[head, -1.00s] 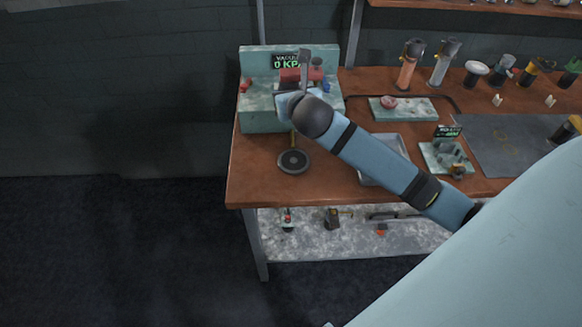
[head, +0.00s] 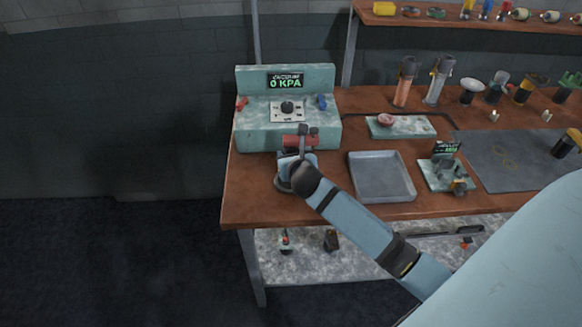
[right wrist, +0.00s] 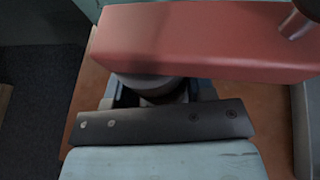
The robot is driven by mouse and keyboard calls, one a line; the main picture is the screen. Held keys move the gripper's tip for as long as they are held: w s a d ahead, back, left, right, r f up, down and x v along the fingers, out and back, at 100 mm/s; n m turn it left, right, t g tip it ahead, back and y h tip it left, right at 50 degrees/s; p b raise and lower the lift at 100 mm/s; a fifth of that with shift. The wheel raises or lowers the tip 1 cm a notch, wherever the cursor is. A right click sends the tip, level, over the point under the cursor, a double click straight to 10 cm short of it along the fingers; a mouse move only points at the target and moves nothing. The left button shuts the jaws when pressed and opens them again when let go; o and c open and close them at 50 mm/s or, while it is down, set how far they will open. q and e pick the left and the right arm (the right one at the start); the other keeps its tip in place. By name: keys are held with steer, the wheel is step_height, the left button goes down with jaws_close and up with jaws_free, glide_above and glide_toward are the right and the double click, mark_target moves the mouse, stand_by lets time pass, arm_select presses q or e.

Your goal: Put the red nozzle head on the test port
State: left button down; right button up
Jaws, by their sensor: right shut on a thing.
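The red nozzle head (head: 298,141) is a red block held by my right gripper (head: 297,155), in front of the pale green machine (head: 262,137). In the right wrist view the red block (right wrist: 200,40) fills the top, with a grey round part under it. The gripper's dark finger plate (right wrist: 160,122) is just below, and its grip is partly hidden. The machine's display reads 0 KPA. On its ledge a white plate carries a dark round fitting, probably the test port (head: 287,107); nothing covers it. My left gripper is not in view.
A dark round base (head: 284,182) stands below my right gripper, partly hidden. A grey tray (head: 381,177) lies to the right. A red part (head: 241,103) and a blue part (head: 322,102) flank the white plate. Several cylinders and small tools stand further right.

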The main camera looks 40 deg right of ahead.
step_height(320, 180, down, 4)
steer(key=shift+r, duration=0.15)
steer(key=shift+f, duration=0.2)
steer(key=o, duration=1.1)
steer(key=shift+r, duration=0.1)
